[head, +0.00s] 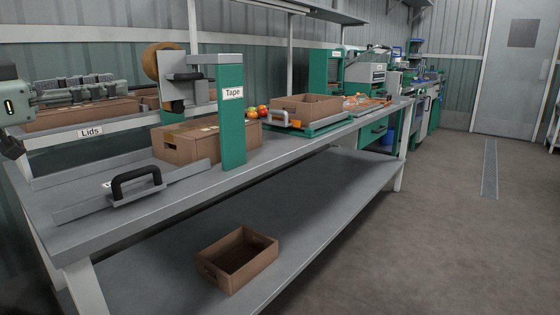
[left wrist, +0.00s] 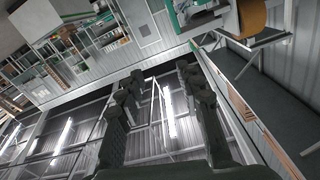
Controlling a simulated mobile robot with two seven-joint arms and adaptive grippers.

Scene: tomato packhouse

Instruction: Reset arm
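My left gripper (head: 106,84) comes in from the left edge in the head view. It is level and points right, in front of the Lids rack (head: 92,131) as I see it. In the left wrist view its two dark fingers (left wrist: 161,76) stand apart with a clear gap and nothing between them. My right gripper shows in neither view.
The Tape station (head: 231,120) stands on the long grey bench (head: 120,222), with a cardboard box (head: 190,147) behind it. An open carton (head: 306,106) sits farther along. An empty carton (head: 237,258) lies on the lower shelf. The floor (head: 440,220) at right is clear.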

